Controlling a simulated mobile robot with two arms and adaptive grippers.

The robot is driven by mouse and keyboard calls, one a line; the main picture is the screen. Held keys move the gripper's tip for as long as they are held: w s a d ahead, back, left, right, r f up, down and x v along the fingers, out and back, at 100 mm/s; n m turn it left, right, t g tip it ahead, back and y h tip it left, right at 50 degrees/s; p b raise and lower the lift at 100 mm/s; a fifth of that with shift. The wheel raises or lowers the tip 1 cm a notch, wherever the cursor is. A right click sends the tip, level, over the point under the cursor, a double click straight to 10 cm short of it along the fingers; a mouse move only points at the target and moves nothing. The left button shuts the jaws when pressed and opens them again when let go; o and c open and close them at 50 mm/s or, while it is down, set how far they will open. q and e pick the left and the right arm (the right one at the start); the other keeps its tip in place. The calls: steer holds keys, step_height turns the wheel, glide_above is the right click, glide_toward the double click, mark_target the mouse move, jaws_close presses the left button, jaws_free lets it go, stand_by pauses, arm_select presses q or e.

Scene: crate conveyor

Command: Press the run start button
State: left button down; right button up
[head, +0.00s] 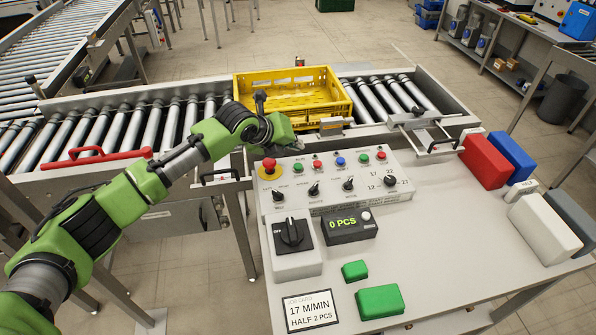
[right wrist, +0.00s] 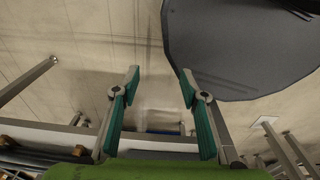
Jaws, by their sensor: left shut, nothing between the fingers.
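The control panel (head: 335,205) has a row of small buttons, including a green button (head: 298,167) at left, a blue button (head: 340,161) in the middle and another green button (head: 363,158) at right. Their labels are too small to read, so I cannot tell which is run start. A red mushroom button (head: 269,163) on yellow stands at the panel's left corner. My left gripper (head: 286,139) is shut and empty, just above and behind the panel's back left part, seemingly apart from the buttons. My right gripper (right wrist: 160,85) is open and empty, away from the panel.
A yellow crate (head: 292,103) sits on the roller conveyor (head: 140,124) behind the panel. A rotary switch box (head: 293,247), a counter display (head: 349,227) and green blocks (head: 380,301) lie in front. Red (head: 486,162) and blue (head: 512,157) blocks stand at right.

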mark_target(296, 167)
arm_select(q)
step_height(296, 167, down, 4)
steer(key=shift+f+b, duration=0.2)
steer(key=shift+b, duration=0.75)
arm_select(e)
steer(key=f, duration=0.1)
steer(key=s+f, duration=0.1)
steer(key=shift+f, duration=0.4)
steer(key=shift+a, duration=0.2)
steer(key=shift+a, duration=0.3)
steer(key=shift+d, duration=0.4)
arm_select(q)
steer(key=shift+f, duration=0.1)
steer(key=shift+f, duration=0.3)
arm_select(e)
steer(key=shift+f, duration=0.15)
